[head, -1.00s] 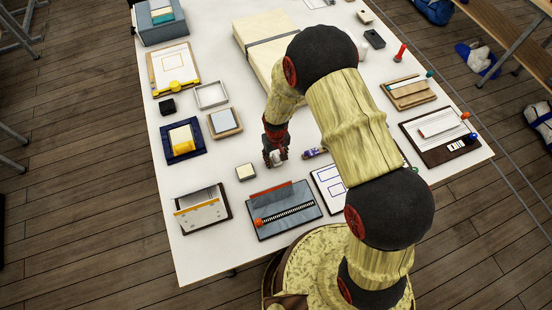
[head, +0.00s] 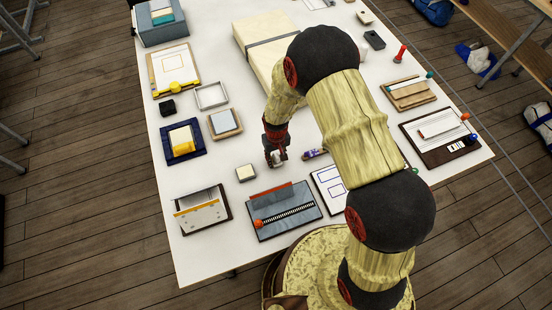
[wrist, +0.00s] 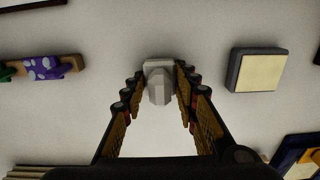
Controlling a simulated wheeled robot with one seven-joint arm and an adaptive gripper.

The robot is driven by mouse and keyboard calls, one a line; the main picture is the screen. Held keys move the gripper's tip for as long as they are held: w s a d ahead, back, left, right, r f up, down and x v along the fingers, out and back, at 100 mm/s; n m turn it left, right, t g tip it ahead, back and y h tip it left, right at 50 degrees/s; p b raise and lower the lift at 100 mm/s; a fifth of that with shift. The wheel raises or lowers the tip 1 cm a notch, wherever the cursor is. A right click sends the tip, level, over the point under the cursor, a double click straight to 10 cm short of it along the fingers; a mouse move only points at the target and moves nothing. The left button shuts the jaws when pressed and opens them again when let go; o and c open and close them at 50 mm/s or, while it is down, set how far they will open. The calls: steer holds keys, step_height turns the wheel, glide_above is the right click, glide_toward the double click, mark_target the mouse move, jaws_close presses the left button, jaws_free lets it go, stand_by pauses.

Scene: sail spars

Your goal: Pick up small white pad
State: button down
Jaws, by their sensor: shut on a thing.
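The small white pad (wrist: 158,82) is a pale, blocky piece with angled faces, held between my fingertips in the wrist view. In the head view the pad (head: 279,158) shows as a small white spot at the end of my gripper (head: 274,157). My gripper (wrist: 158,72) is shut on it, one finger on each side. The gripper is over the white table, right of a square grey block with a cream top (head: 246,172), which also shows in the wrist view (wrist: 257,70). The fingers and wrist hide part of the pad.
A purple spotted item (head: 315,153) lies close right of my gripper. A dark board with a zip and an orange tab (head: 290,222) lies in front. A wood-framed pad (head: 224,123) and a blue tray (head: 171,154) stand left.

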steer(key=shift+r, duration=0.4)
steer(key=s+r, duration=0.8)
steer(key=s, duration=0.1)
steer(key=s+r, duration=0.4)
steer(key=s, duration=0.1)
steer(key=shift+a, duration=0.2)
steer(key=shift+f, duration=0.1)
steer(key=c, duration=1.9)
jaws_free()
steer(key=c, duration=0.5)
steer(key=shift+a, duration=0.1)
